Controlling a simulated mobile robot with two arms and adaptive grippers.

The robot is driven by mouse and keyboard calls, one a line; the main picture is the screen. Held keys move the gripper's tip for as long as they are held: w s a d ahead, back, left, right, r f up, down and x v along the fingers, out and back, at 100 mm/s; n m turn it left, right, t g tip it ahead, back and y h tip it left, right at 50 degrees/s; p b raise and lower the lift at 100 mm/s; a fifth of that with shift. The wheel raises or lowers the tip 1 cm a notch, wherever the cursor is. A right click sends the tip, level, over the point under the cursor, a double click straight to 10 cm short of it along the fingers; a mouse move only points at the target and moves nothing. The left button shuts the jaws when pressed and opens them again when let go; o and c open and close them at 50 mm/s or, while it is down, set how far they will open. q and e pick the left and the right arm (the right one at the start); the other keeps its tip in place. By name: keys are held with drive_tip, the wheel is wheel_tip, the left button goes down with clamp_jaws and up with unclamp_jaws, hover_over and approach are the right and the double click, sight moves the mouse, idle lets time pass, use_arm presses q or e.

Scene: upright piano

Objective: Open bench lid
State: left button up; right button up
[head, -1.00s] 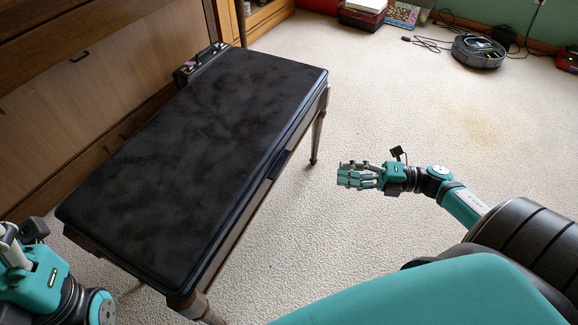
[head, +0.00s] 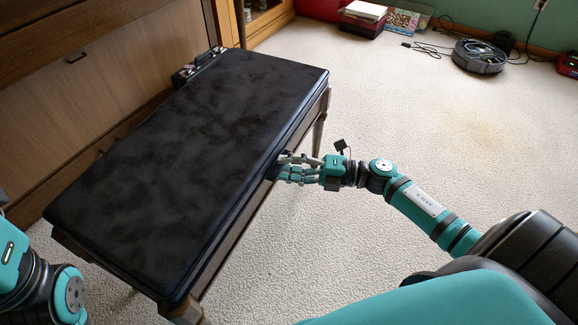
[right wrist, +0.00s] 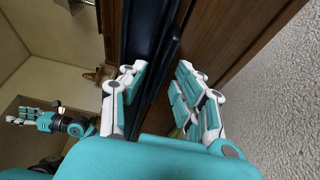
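The bench (head: 215,255) has a dark padded lid (head: 190,150), which lies flat and closed on the wooden frame. My right gripper (head: 285,168) is at the lid's long right edge, with its fingertips at the dark tab there. In the right wrist view, the fingers of this gripper (right wrist: 160,78) are spread apart. The dark lid edge and a dark strip (right wrist: 165,75) run between and behind them; contact is unclear. My left arm is at the lower left of the head view, its fingers mostly cut off. The left gripper (right wrist: 22,120) shows small in the right wrist view.
The wooden piano (head: 90,90) stands close along the bench's left side. A small black case (head: 198,63) is at the bench's far end. A robot vacuum (head: 480,56), cables and boxes (head: 362,20) lie far off. The carpet to the right is clear.

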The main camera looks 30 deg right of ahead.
clamp_jaws()
idle(0.3)
